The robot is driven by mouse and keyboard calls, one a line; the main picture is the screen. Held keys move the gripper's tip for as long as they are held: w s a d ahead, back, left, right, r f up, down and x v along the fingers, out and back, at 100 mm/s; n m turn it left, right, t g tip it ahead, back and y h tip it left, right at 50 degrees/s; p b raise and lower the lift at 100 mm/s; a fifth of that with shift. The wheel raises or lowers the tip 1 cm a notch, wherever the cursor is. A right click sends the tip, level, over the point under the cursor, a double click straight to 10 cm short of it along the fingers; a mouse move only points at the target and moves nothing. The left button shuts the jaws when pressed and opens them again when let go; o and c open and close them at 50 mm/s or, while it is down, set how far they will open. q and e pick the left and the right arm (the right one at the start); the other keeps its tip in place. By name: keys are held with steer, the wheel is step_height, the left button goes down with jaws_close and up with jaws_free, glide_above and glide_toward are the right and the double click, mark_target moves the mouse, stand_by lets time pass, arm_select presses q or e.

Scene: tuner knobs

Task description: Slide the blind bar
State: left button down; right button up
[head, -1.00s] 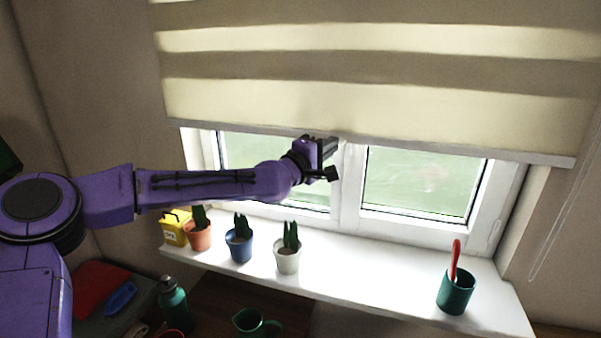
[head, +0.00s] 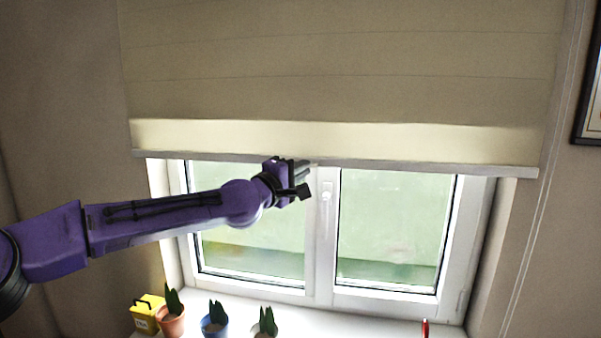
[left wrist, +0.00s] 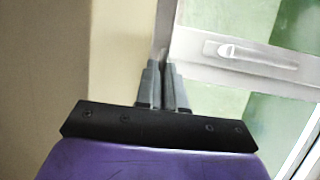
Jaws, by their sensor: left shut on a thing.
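The blind (head: 330,75) hangs over the upper window in the head view, with its grey bottom bar (head: 430,167) running across the window's top part. My left gripper (head: 303,168) is at the bar, a little left of its middle. In the left wrist view the left gripper's fingers (left wrist: 162,80) are close together, shut on the bar's edge beside the cream blind cloth (left wrist: 118,55). The fingers hide the gripped part. My right gripper is in neither view.
The white window frame (head: 325,240) with its handle (head: 327,190) is behind the arm. On the sill stand a yellow box (head: 147,314), an orange pot (head: 171,321), a blue pot (head: 214,328) and another plant (head: 265,322). A cord (head: 527,240) hangs at right.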

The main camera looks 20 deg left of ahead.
arm_select(q)
steer(key=c, duration=1.2)
jaws_free()
steer(key=shift+c, duration=0.2)
steer(key=shift+s+f, duration=0.1)
steer(key=b+v, duration=0.4)
steer(key=v, duration=0.6)
steer(key=shift+s, duration=0.15)
